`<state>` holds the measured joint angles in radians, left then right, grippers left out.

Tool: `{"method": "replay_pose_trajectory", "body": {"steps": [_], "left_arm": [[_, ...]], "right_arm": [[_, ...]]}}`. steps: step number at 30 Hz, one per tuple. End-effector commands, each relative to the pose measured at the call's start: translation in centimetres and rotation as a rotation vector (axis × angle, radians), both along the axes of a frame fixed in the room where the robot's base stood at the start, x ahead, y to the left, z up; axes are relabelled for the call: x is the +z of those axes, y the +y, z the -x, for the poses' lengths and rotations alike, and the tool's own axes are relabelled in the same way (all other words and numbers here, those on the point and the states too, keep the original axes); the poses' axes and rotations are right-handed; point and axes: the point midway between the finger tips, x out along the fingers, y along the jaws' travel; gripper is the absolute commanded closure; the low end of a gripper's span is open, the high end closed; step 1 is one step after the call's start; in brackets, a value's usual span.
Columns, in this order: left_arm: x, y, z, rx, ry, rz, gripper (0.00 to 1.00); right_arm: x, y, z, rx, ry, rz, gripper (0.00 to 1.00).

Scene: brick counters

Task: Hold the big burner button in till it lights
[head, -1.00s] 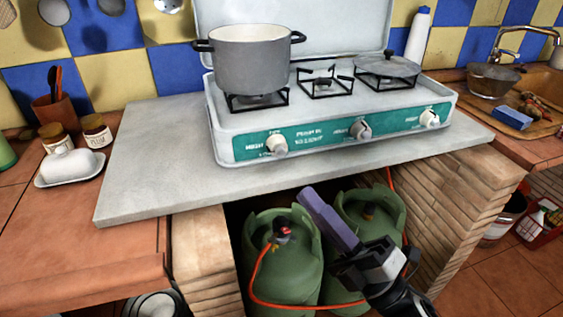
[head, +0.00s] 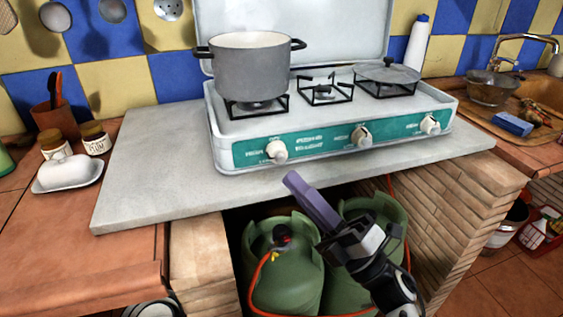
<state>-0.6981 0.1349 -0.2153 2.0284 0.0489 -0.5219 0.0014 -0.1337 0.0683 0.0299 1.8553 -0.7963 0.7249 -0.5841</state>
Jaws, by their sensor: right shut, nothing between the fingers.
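A white camping stove (head: 225,140) with a green front panel stands on the grey slab. Its front carries a left knob (head: 277,151), a middle knob (head: 362,136) and a right knob (head: 430,124). A grey pot (head: 250,72) covers the left burner; no flame shows. I cannot tell which knob is the big burner's. My right gripper (head: 293,181) is shut and empty, its purple fingers pointing up-left, below and apart from the left knob. My left gripper is out of view.
The grey slab (head: 150,160) has free room left of the stove; its front edge is just behind my right gripper. Green gas bottles (head: 285,270) with an orange hose stand underneath. A butter dish (head: 67,172) and jars stand left; a sink (head: 540,95) is right.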

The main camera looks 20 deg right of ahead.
Motion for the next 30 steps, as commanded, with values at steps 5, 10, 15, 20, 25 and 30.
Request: {"method": "replay_pose_trajectory", "body": {"steps": [5,10,15,20,25,30], "left_arm": [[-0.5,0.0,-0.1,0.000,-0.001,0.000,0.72],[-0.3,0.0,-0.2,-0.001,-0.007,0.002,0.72],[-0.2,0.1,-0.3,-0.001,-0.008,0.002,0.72],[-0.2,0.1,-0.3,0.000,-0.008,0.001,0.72],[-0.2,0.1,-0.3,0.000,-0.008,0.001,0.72],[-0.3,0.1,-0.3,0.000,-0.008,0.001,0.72]], "right_arm": [[-0.1,0.1,-1.9,0.001,-0.001,0.000,1.00],[-0.1,0.1,-2.7,0.001,0.000,-0.001,1.00],[0.0,0.1,-2.8,0.000,0.001,0.000,1.00],[0.0,0.1,-2.8,0.000,0.001,0.000,1.00],[0.0,0.1,-2.8,0.000,0.001,0.000,1.00],[0.0,0.1,-2.8,0.000,0.001,0.000,1.00]]}}
